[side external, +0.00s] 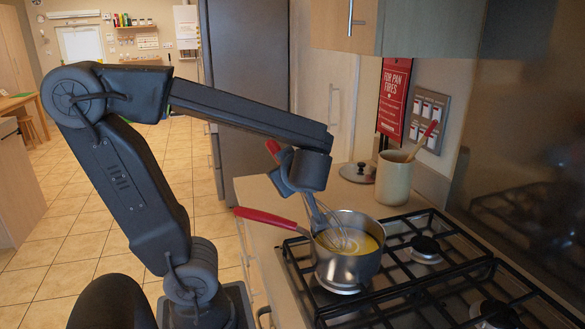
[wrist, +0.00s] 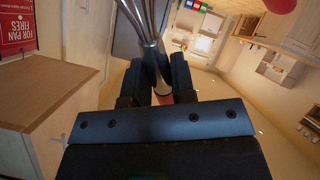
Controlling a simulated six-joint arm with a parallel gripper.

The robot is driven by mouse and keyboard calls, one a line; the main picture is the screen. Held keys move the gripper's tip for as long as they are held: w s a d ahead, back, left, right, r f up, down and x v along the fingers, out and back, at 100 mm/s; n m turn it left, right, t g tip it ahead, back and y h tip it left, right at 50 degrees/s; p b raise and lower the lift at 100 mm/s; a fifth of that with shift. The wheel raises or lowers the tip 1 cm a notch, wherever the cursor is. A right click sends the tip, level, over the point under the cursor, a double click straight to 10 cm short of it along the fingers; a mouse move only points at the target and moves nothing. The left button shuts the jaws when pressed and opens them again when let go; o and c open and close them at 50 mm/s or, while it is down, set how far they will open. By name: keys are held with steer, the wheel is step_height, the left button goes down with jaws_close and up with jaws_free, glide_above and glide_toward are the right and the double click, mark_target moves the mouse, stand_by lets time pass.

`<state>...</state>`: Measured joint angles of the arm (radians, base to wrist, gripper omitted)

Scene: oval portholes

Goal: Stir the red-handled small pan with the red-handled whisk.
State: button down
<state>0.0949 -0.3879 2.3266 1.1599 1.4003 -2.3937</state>
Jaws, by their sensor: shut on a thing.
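The red-handled small pan (side external: 343,268) is a steel saucepan with yellow liquid inside. It stands on the hob, and its red handle (side external: 270,219) points left. My gripper (side external: 312,197) is shut on the red-handled whisk (side external: 340,238) above the pan's left rim. The whisk is tilted and its wire end is down inside the pan; the depth of the wires is hidden. The top of its red handle shows behind my wrist. In the wrist view, the whisk's steel shaft (wrist: 154,58) runs up from between the fingers of my gripper (wrist: 158,85).
The black hob grates (side external: 400,290) extend right and forward of the pan. A cream crock (side external: 393,180) with a red-tipped utensil stands behind it. A lid (side external: 357,172) lies on the counter left of the crock. A wall cabinet (side external: 430,25) hangs above.

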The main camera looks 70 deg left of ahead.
steer(key=shift+w+d, duration=1.45)
steer(key=shift+d, duration=0.1)
steer(key=shift+w+a, duration=1.05)
steer(key=shift+a, duration=1.55)
steer(key=shift+s+d, duration=0.1)
steer(key=shift+s, duration=2.05)
steer(key=shift+s+d, duration=0.2)
steer(key=shift+d, duration=0.3)
steer(key=shift+s+d, duration=0.2)
steer(key=shift+d, duration=0.3)
steer(key=w, duration=0.3)
